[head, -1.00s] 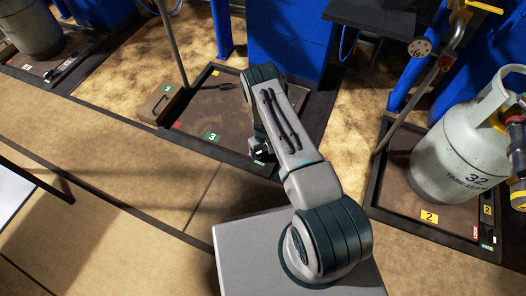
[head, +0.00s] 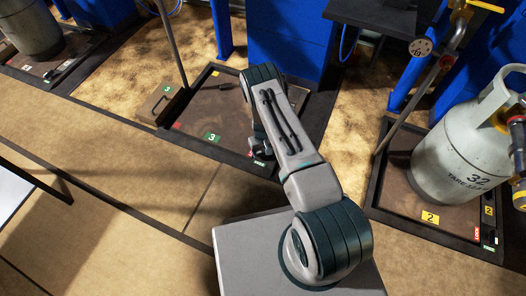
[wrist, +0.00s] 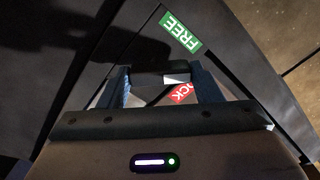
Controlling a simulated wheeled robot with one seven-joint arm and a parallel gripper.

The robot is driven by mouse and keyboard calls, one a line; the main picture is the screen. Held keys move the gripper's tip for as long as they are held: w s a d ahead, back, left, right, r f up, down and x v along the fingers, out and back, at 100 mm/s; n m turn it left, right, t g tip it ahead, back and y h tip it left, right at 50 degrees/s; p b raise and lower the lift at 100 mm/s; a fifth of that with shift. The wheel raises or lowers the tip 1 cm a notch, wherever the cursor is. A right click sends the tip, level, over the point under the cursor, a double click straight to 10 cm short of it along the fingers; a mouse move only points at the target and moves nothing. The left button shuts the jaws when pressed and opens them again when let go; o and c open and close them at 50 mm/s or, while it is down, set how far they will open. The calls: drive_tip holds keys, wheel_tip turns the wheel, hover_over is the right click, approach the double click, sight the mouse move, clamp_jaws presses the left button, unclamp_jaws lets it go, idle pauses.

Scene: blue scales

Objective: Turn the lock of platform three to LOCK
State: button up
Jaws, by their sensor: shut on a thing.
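Platform three (head: 225,105) is the dark, framed plate with a green "3" label (head: 211,138), under my arm in the head view. My gripper (head: 262,150) is low at its front right corner, partly hidden by my arm. In the wrist view my gripper's blue fingers (wrist: 164,86) are shut on the lock's dark handle (wrist: 160,70), with a light grey piece beside it. A green FREE label (wrist: 180,32) lies beyond the fingers. A red label (wrist: 184,93), partly covered and reading "...CK", lies between them. The handle's exact angle is hard to tell.
A grey gas cylinder (head: 455,150) stands on platform two (head: 402,205) at right. A brown box marked 3 (head: 160,104) sits at platform three's left edge. A blue column (head: 290,45) rises behind it.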

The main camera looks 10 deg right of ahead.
sight(263, 151)
drive_tip(key=m+b, duration=0.2)
drive_tip(key=m, duration=0.2)
drive_tip(key=shift+f, duration=0.1)
drive_tip(key=shift+w+m+b, duration=0.15)
drive_tip(key=shift+m+b, duration=0.55)
drive_tip(key=shift+m, duration=1.7)
drive_tip(key=shift+d, duration=0.1)
drive_tip(key=o, duration=1)
drive_tip(key=shift+r, duration=0.3)
wheel_tip(263, 151, up, 13)
drive_tip(key=p, duration=0.5)
drive_tip(key=shift+r+p, duration=0.2)
drive_tip(key=shift+p, duration=0.2)
